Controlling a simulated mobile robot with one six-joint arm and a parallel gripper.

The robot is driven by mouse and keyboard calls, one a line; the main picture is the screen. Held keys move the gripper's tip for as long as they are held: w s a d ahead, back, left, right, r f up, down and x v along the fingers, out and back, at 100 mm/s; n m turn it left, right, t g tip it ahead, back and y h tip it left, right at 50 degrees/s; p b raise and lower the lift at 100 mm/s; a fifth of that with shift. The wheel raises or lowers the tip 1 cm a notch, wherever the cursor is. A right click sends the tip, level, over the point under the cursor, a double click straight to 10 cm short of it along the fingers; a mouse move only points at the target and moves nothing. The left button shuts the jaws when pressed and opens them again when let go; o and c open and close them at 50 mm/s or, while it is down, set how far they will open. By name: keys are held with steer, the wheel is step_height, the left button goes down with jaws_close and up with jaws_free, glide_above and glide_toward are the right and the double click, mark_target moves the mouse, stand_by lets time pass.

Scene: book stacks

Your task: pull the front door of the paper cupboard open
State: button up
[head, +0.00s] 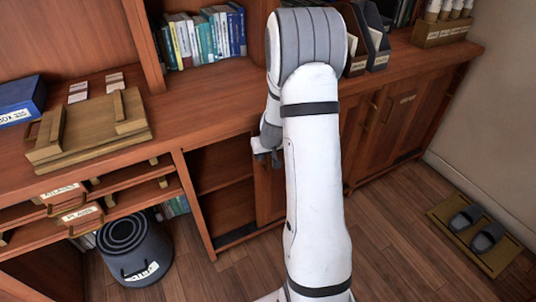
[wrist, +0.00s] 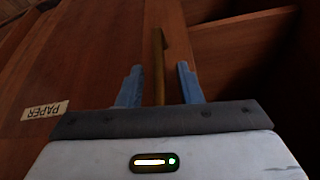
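The paper cupboard's front door (wrist: 75,70) is brown wood and fills the left of the wrist view. Its PAPER label (wrist: 45,110) appears upside down there. A strip of what looks like the same door (head: 268,192) shows left of my arm in the head view; my arm hides the rest. A brass bar handle (wrist: 158,65) stands between the two blue fingers of my gripper (wrist: 159,85). The fingers are apart, with a gap on each side of the handle. In the head view my gripper (head: 265,155) is partly hidden by my arm.
An open compartment (head: 222,190) lies left of the door. More cupboard doors (head: 400,110) continue right. The wooden floor (head: 390,245) between is clear.

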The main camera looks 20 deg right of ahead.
steer(key=shift+c, duration=0.4)
jaws_close()
